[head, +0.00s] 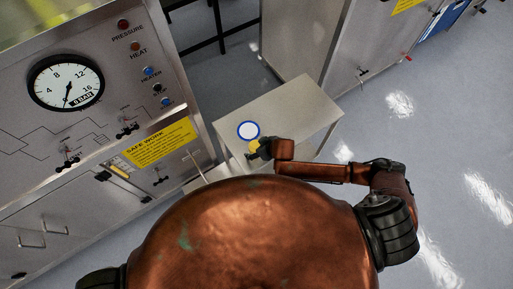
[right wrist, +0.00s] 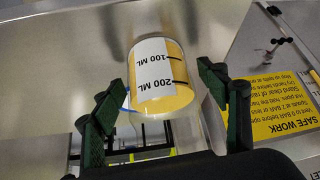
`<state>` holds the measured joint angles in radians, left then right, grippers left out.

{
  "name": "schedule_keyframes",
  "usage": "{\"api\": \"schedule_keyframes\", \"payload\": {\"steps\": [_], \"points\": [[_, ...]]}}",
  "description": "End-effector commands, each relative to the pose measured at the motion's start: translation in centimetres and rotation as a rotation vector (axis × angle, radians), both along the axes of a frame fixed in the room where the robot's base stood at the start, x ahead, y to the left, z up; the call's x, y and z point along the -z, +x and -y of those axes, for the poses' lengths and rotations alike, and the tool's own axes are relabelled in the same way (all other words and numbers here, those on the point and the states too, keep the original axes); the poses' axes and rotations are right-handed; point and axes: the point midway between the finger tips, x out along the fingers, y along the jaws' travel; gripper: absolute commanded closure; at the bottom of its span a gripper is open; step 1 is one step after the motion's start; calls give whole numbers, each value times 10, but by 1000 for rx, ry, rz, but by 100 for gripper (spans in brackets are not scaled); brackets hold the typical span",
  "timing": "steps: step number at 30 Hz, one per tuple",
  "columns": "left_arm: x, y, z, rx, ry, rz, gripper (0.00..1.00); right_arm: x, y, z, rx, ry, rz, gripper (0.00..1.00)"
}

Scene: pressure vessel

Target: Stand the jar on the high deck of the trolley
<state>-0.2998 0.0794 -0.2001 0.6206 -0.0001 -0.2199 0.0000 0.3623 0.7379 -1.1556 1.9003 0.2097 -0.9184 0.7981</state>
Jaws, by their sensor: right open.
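The jar (right wrist: 180,92) shows large in the right wrist view, with yellow contents and a white label marked 100 ML and 200 ML, which reads upside down there. In the head view it is a small yellow shape (head: 253,146) near the front edge of the trolley's high deck (head: 295,112). My right gripper (head: 263,150) is at the jar. Its fingers (right wrist: 165,105) are open, one on each side of the jar, with a visible gap at the right. I cannot tell whether the jar touches the deck. My left gripper is out of view.
A white disc with a blue ring (head: 248,130) lies on the deck beside the jar. The steel panel with gauge (head: 66,83) and yellow safety sign (head: 153,143) stands close at the left. A steel cabinet (head: 305,40) stands behind. The deck's right part is bare.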

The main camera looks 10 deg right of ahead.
Motion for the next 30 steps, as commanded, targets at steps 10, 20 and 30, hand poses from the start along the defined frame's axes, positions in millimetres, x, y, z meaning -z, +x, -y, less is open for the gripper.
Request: {"api": "schedule_keyframes", "payload": {"steps": [10,20,30], "points": [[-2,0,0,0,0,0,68,-29,-14,9,0,1,2,32],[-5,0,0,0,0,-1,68,-85,-45,28,1,-1,0,32],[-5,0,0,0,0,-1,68,-104,-55,34,0,1,1,32]]}}
